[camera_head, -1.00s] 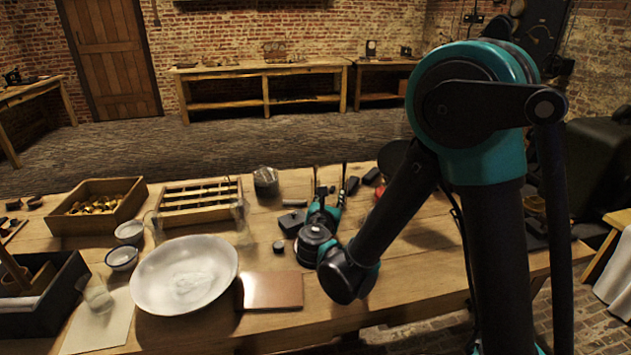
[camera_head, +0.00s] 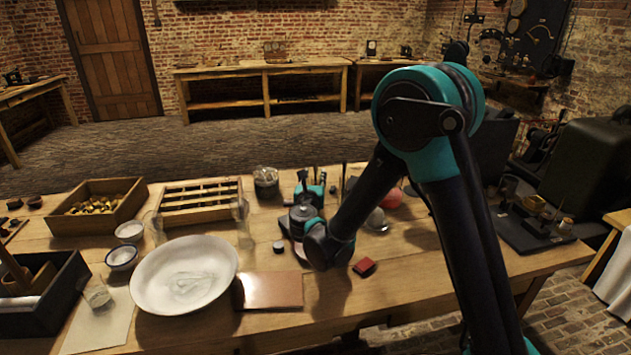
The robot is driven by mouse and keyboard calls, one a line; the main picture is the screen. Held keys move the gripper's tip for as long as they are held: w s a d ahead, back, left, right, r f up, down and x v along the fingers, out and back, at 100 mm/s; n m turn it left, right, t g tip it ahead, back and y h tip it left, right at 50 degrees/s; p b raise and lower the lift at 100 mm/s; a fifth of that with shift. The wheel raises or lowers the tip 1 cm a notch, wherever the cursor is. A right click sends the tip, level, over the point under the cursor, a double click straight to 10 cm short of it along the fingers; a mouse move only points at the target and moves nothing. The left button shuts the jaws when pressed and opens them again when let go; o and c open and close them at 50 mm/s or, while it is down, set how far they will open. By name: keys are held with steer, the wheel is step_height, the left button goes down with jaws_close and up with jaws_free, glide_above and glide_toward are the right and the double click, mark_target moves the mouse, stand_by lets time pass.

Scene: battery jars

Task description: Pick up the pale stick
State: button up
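A thin pale stick (camera_head: 20,300) appears to lie in the dark tray (camera_head: 70,300) at the left front of the table; it is small and partly cut off by the picture edge. My gripper (camera_head: 311,178) is far to its right, over the back middle of the table, pointing away from the camera. Its fingers look apart, and I see nothing held between them. My wrist hides part of the gripper and the table below it.
A large white dish (camera_head: 184,276), two small bowls (camera_head: 129,231) (camera_head: 121,257), a glass (camera_head: 96,291) and a reddish-brown plate (camera_head: 270,290) stand between. Behind are a box of brass parts (camera_head: 70,201) and a slatted rack (camera_head: 200,202). A red block (camera_head: 364,267) lies right.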

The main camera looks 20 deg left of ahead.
mark_target(315, 168)
steer(key=shift+x, duration=2.8)
steer(key=shift+s, duration=0.1)
jaws_close()
